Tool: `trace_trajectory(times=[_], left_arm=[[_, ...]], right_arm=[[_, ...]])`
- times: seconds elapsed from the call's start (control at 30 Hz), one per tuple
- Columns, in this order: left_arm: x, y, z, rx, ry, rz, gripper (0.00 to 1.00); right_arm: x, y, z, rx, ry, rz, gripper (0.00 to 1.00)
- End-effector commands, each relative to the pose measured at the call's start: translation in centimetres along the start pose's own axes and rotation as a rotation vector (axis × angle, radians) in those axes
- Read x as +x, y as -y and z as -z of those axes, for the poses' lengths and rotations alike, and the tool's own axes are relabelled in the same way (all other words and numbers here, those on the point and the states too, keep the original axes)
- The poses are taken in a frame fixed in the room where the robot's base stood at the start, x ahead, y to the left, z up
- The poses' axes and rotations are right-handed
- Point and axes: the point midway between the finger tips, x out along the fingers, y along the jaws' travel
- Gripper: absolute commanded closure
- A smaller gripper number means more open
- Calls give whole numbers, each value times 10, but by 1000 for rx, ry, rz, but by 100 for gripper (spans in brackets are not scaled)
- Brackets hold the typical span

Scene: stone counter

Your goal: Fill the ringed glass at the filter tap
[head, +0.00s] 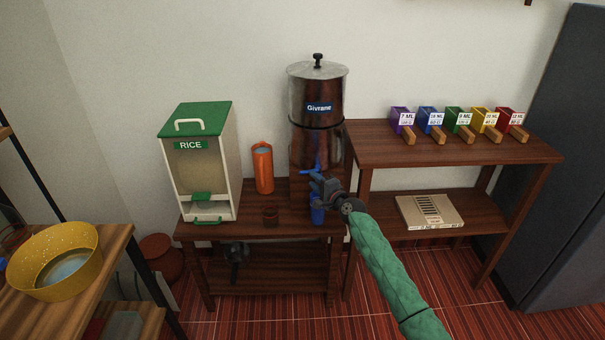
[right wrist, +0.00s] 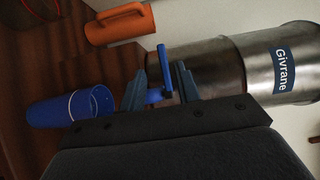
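The ringed glass, a blue cup with a pale ring, stands on the wooden table below the tap in the head view (head: 317,215); it also shows in the right wrist view (right wrist: 68,109). I cannot tell whether it holds water. The blue filter tap (head: 308,171) sits low on the steel "Givrane" filter (head: 317,100); its lever shows in the right wrist view (right wrist: 163,58). My right gripper (head: 318,184) is at the tap, with its two fingers (right wrist: 164,85) apart on either side of it. Contact is unclear. My left gripper is out of view.
A shelf unit (head: 450,150) with coloured scoop boxes is at right. A yellow basin (head: 55,262) is at far left.

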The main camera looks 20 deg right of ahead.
Motion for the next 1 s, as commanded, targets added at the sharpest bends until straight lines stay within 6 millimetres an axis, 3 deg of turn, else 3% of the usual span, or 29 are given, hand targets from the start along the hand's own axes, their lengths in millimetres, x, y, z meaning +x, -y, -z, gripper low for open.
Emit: trace_trajectory(times=[0.17,0.6,1.0], left_arm=[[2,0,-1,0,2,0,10],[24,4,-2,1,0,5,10],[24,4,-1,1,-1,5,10]], right_arm=[[11,6,1,10,0,9,67],[66,5,2,8,-1,7,67],[79,5,1,7,0,7,67]])
